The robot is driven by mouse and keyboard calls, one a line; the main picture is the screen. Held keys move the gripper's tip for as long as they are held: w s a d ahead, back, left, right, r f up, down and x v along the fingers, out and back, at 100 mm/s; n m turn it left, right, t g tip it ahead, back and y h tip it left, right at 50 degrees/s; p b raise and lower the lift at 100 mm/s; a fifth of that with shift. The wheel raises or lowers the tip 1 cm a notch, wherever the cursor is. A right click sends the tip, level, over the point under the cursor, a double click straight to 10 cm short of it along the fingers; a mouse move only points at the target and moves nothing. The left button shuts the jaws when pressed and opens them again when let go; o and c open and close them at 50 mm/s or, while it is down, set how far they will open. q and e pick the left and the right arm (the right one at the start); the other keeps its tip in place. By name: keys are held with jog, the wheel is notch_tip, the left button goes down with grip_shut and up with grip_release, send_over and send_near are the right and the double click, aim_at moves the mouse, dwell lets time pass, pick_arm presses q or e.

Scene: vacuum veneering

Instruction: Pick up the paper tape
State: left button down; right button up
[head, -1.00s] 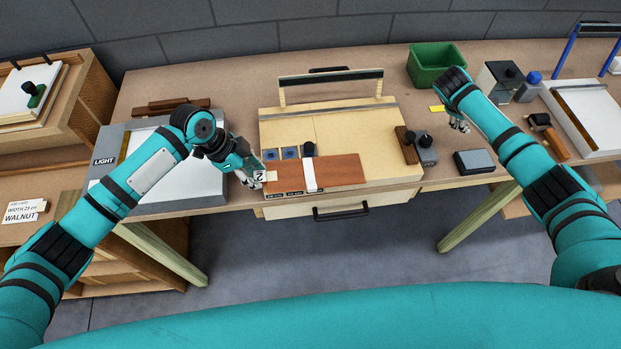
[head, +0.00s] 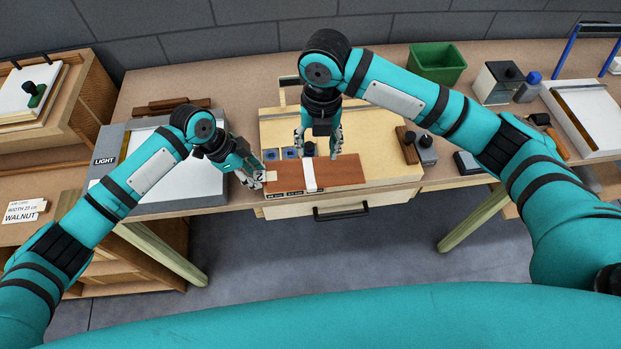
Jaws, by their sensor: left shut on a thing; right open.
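A white strip (head: 309,176) lies across a reddish-brown veneer sheet (head: 342,170) on the pale board; I take it for the paper tape, though I cannot be sure. A dark knob (head: 310,149) stands at its far end. My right gripper (head: 318,154) is open, pointing down, with its fingers around the area of the knob and above the veneer's far edge; I cannot tell whether it touches anything. My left gripper (head: 262,178) is shut on a small pale piece (head: 270,176) at the veneer's left end. Its fingers partly hide that piece.
Two blue pieces (head: 290,153) lie behind the veneer. A wooden block (head: 406,145) and a dark knobbed tool (head: 427,150) stand to the right. A green bin (head: 437,66) is at the back. My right arm crosses the bench.

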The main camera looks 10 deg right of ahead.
jog(key=s+n, duration=0.1)
send_over(312, 184)
jog(key=f, duration=0.6)
jog(key=shift+w+d, duration=0.2)
jog(key=shift+w, duration=0.15)
jog(key=shift+s+a+f, duration=0.1)
jog(key=shift+s+f, duration=0.1)
jog(key=shift+f, duration=1.25)
jog(key=shift+s+a+f, duration=0.1)
jog(key=shift+s+f, duration=0.05)
jog(key=shift+f, duration=1.25)
jog(key=c, duration=0.8)
